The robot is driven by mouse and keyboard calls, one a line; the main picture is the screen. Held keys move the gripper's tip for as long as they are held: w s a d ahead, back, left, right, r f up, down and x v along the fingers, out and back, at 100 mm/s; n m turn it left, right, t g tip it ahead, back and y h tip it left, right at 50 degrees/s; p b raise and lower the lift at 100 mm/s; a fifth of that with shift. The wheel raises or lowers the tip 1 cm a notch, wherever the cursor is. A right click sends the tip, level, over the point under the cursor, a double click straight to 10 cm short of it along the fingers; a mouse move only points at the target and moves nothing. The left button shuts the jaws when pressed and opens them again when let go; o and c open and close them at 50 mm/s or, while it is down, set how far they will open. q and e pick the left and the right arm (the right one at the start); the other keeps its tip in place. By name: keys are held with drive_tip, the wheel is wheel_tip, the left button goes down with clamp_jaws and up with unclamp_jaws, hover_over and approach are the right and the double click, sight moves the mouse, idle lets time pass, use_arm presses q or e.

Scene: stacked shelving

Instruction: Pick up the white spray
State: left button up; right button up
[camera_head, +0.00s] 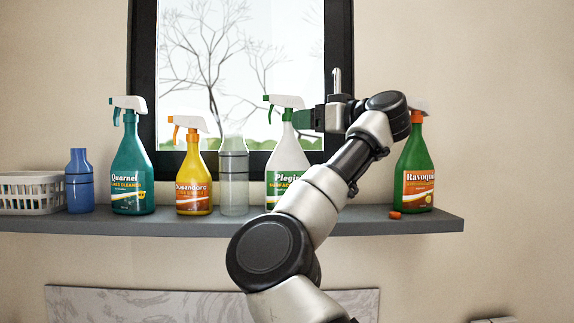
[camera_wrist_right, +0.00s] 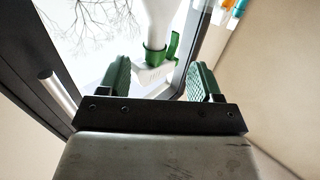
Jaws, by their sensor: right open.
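The white spray (camera_head: 284,165) stands upright on the grey shelf, with a green collar, a white trigger head and a green label reading "Plegin". My right arm partly hides its right side. My right gripper (camera_head: 309,120) is at the height of its neck. In the right wrist view, the white spray (camera_wrist_right: 157,25) comes in from the top, and its green neck and white head lie between the two open green-padded fingers of my right gripper (camera_wrist_right: 160,78). Whether a finger touches it, I cannot tell. My left gripper is not in view.
On the shelf (camera_head: 350,222) stand a teal spray (camera_head: 131,170), a yellow spray (camera_head: 193,178), a clear bottle (camera_head: 234,180), a blue bottle (camera_head: 79,182), a white basket (camera_head: 30,192) and a green spray (camera_head: 417,165). A small orange piece (camera_head: 395,215) lies near the front edge. A window is behind.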

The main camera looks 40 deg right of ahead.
sight(294, 137)
drive_tip(key=w+p, duration=0.4)
drive_tip(key=shift+w, duration=0.4)
drive_tip(key=shift+w+a+f+p, duration=0.1)
drive_tip(key=shift+w+a+p, duration=0.05)
drive_tip(key=shift+w+p, duration=0.2)
drive_tip(key=shift+f, duration=0.1)
drive_tip(key=shift+d, duration=0.25)
drive_tip(key=c, duration=0.4)
drive_tip(key=shift+a, duration=0.1)
clamp_jaws()
drive_tip(key=shift+r, duration=0.2)
